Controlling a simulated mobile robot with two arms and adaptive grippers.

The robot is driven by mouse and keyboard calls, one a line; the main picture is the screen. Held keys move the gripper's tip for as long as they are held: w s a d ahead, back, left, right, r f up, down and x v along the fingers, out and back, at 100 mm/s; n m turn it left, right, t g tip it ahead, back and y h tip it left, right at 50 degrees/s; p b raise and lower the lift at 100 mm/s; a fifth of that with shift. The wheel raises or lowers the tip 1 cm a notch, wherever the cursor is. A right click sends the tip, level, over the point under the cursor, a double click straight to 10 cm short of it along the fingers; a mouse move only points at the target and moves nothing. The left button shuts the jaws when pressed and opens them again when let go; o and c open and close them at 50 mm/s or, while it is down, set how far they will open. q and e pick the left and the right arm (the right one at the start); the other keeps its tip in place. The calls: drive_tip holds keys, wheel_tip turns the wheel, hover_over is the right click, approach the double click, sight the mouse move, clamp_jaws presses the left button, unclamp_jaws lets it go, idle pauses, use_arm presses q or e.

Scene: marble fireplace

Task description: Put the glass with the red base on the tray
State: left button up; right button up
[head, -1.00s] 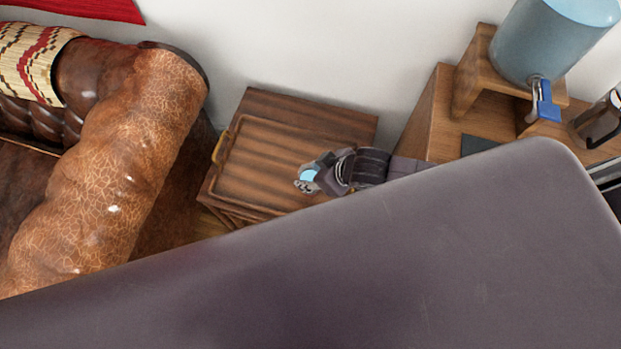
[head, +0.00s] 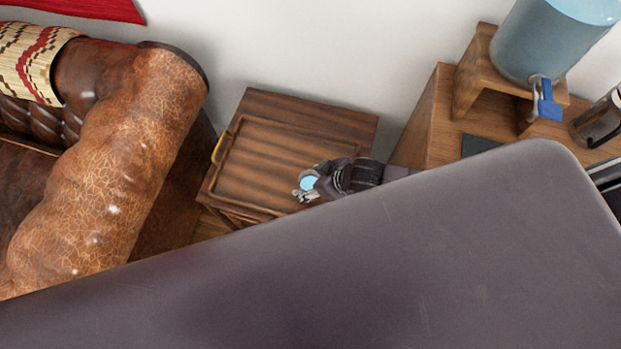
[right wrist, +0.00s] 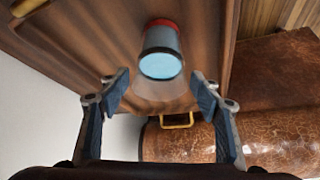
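The glass with the red base (right wrist: 162,25) is upright over the wooden tray (right wrist: 95,35) in the right wrist view. Its pale blue contents and clear rim face the camera; its base seems to rest on the tray. In the head view only its light blue top (head: 309,184) shows, over the right part of the tray (head: 262,165). My right gripper (right wrist: 160,72) is around the glass, with a fingertip on each side and narrow gaps to it. In the head view my right gripper (head: 305,195) is small and partly covers the glass. My left gripper is out of view.
The tray lies on a small wooden table (head: 310,108) against the wall. A brown leather sofa (head: 135,150) stands close on its left. A wooden cabinet (head: 425,110) with a blue water dispenser (head: 540,45) stands on the right. The tray's left part is clear.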

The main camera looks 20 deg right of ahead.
drive_tip(key=v, duration=1.2)
drive_tip(key=shift+p, duration=0.45)
drive_tip(key=shift+w, duration=0.1)
